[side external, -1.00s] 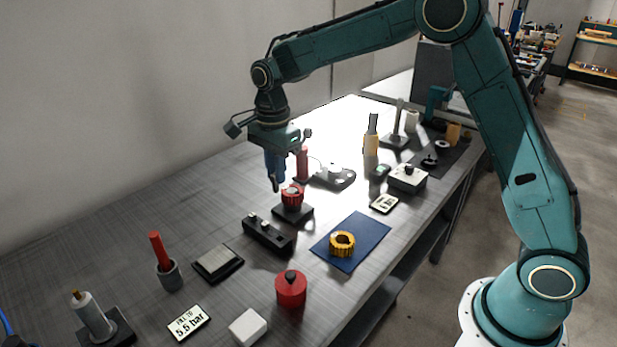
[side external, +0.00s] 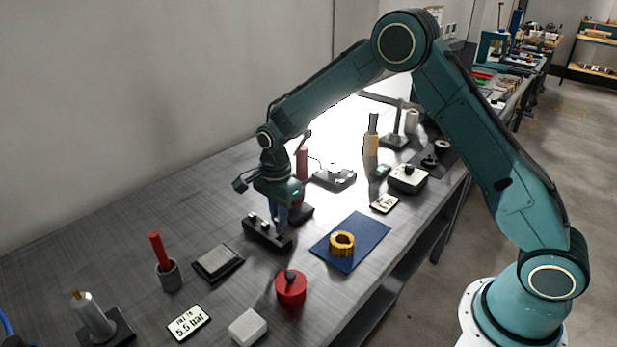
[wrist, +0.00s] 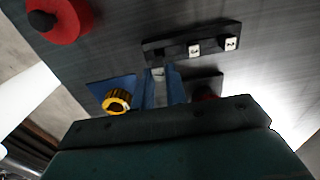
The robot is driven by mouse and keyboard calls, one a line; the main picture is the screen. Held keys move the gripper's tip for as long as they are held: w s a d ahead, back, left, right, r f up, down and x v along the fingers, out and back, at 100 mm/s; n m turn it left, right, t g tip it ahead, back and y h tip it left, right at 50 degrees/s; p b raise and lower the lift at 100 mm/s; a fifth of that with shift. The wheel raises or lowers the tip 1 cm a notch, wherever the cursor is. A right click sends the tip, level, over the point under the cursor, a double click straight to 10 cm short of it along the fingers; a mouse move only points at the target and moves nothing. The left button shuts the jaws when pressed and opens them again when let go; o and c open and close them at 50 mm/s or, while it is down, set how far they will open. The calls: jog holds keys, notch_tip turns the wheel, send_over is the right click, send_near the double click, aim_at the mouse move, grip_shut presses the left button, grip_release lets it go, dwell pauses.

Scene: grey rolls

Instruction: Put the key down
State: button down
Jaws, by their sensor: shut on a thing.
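My gripper (side external: 279,223) is low over the near right end of a black key block (side external: 259,239) in the side external view. In the wrist view, its blue fingers (wrist: 160,82) are shut on a small pale key (wrist: 158,72), which shows between the fingertips at the block's left end. The fingers hide much of it, and I cannot tell how far it sits in the block. Two white numbered keys, one (wrist: 195,49) near the middle and one (wrist: 231,43) at the right end, stand in the block in the wrist view.
A black base (side external: 303,214) with a red part, mostly hidden, is just behind my gripper. A blue mat (side external: 330,256) with a yellow ring (side external: 342,243) lies to the right. A red canister (side external: 291,288) stands in front, and a grey pad (side external: 217,262) lies to the left.

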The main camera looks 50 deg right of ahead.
aim_at(280, 232)
jog(key=shift+f, duration=2.1)
jog(key=shift+f, duration=0.1)
jog(key=c, duration=1.4)
grip_release()
notch_tip(280, 232, up, 11)
jog(key=shift+r, duration=0.65)
